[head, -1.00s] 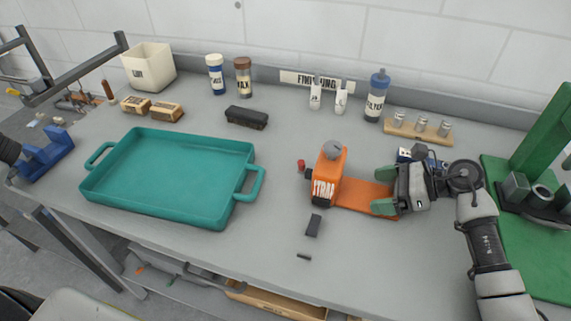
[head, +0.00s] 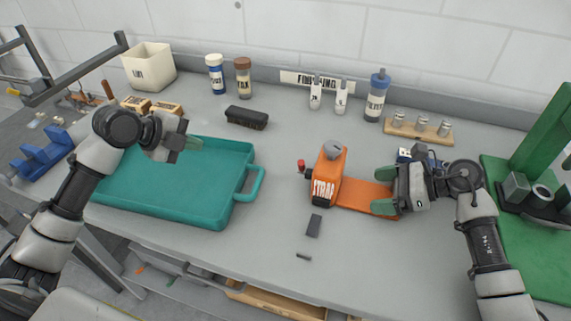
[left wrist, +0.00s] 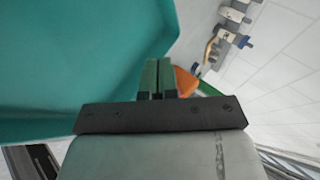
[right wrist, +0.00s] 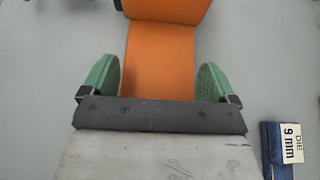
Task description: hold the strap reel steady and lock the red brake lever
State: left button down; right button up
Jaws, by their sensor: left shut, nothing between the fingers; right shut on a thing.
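The orange strap reel (head: 328,175) stands on the bench right of centre, with a flat orange base plate reaching right. Its red brake lever (head: 301,165) sticks out at the reel's left side. My right gripper (head: 385,196) is shut on the base plate, one green finger at each edge; the right wrist view also shows the plate (right wrist: 160,65) between the fingers. My left gripper (head: 189,143) is shut and empty above the teal tray, well left of the reel. In the left wrist view its green fingers (left wrist: 158,78) are together, with part of the orange reel (left wrist: 186,82) beyond.
The teal tray (head: 215,212) fills the left of the bench. A black brush (head: 246,117) lies behind it, and bottles stand along the wall. A dark block (head: 314,225) and a smaller piece (head: 304,256) lie in front of the reel. A blue die box (right wrist: 285,150) is near my right gripper.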

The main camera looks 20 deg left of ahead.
aim_at(301, 166)
pick_arm(q)
jog(key=s+d+r+m+g+h, duration=0.1)
jog(key=s+d+m, duration=0.1)
jog(key=d+m, duration=0.2)
jog(key=s+d+r+m+g+h, duration=0.1)
jog(key=s+d+m+h, duration=0.1)
jog(key=d+m, duration=0.2)
jog(key=shift+d+r+g+h, duration=0.3)
jog(key=shift+d+g, duration=0.1)
jog(key=shift+d, duration=0.85)
jog(key=x, duration=0.9)
jog(key=shift+w+d+f, duration=0.15)
jog(key=shift+d, duration=0.15)
jog(key=shift+w+d+r, duration=0.1)
jog(key=shift+w+d, duration=0.45)
jog(key=shift+d, duration=0.3)
jog(key=shift+w+d+r, duration=0.15)
jog(key=shift+w+d, duration=0.4)
jog(key=shift+d, duration=0.35)
